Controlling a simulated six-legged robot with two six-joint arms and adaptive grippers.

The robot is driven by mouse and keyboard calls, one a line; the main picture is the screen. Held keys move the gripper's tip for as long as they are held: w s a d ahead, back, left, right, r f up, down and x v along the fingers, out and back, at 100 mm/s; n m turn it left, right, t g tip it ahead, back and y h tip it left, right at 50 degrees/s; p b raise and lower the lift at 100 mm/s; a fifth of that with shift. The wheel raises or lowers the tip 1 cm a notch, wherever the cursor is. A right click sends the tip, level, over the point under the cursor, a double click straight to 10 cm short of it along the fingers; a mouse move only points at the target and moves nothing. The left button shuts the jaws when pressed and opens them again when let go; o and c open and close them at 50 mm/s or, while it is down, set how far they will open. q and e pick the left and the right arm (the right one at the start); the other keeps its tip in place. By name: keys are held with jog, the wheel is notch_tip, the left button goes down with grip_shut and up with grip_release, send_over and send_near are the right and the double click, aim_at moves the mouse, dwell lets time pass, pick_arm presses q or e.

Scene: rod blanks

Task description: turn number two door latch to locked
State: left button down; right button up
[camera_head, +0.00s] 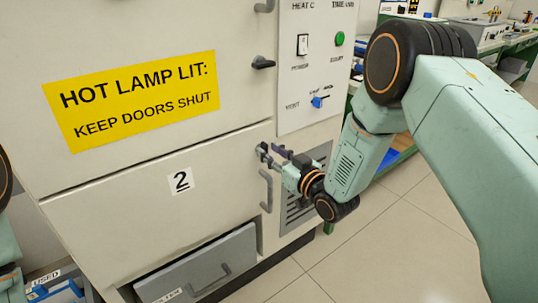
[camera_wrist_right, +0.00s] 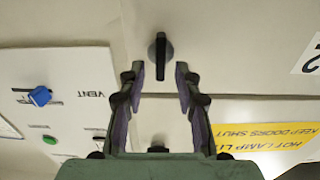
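The door marked 2 (camera_head: 110,225) is the lower pale door of the cabinet. Its dark latch (camera_wrist_right: 160,55) shows in the right wrist view as a narrow knob, upright in that picture, just beyond and between my fingertips. It shows small in the head view (camera_head: 262,149), partly crowded by the gripper. My right gripper (camera_wrist_right: 159,74) is open, with a finger to each side of the latch line and gaps on both sides; it also shows in the head view (camera_head: 274,153). My left gripper is out of view.
A grey handle (camera_head: 266,190) stands just below the latch. The upper door has another dark latch (camera_head: 263,62) and a yellow warning sign (camera_head: 135,98). A control panel (camera_head: 310,110) with a blue knob (camera_head: 318,101) is at right. A grey drawer (camera_head: 205,270) sits below.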

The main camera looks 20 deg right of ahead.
jog(key=shift+x, duration=0.8)
jog(key=shift+c, duration=0.4)
grip_shut()
